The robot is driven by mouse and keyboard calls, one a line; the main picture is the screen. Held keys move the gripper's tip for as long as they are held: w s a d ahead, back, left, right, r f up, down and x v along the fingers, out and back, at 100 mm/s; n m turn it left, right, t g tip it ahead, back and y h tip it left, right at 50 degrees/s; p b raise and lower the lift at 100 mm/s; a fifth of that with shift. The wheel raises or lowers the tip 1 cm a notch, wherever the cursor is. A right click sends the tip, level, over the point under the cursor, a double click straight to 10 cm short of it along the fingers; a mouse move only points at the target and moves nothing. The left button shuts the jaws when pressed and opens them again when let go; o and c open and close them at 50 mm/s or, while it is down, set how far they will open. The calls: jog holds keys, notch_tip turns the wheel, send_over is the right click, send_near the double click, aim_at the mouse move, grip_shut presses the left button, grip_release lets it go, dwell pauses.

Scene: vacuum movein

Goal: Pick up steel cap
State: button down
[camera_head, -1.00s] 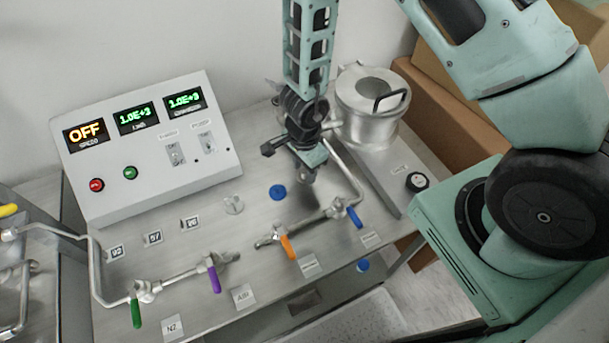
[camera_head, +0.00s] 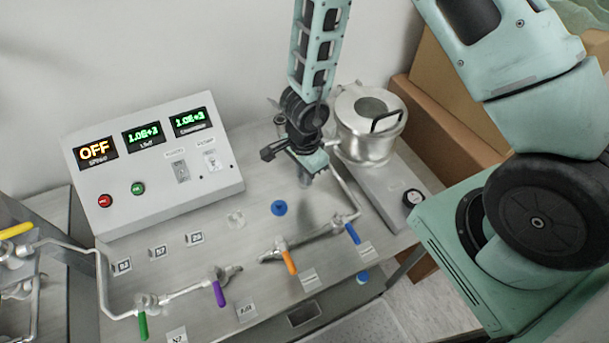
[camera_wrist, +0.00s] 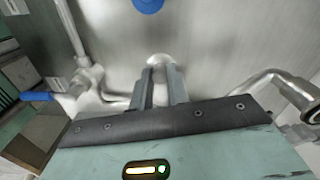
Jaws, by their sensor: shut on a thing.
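My gripper (camera_head: 306,178) points down above the steel bench, left of the metal pot. In the wrist view its two fingers (camera_wrist: 160,80) are close together, shut on a small pale, shiny round piece, which appears to be the steel cap (camera_wrist: 160,60). The fingers hide part of the cap. In the head view the cap is too small and covered to make out clearly. The gripper appears to be a little above the bench top.
A bent pipe with blue (camera_head: 352,234) and orange (camera_head: 289,262) handles runs beside and in front of my gripper. A blue disc (camera_head: 279,208) and a grey disc (camera_head: 235,219) lie on the bench. The control box (camera_head: 150,165) and lidded pot (camera_head: 368,130) stand behind.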

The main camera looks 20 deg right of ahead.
notch_tip(320, 180, up, 13)
jog(key=p, duration=0.4)
jog(key=shift+r, duration=0.15)
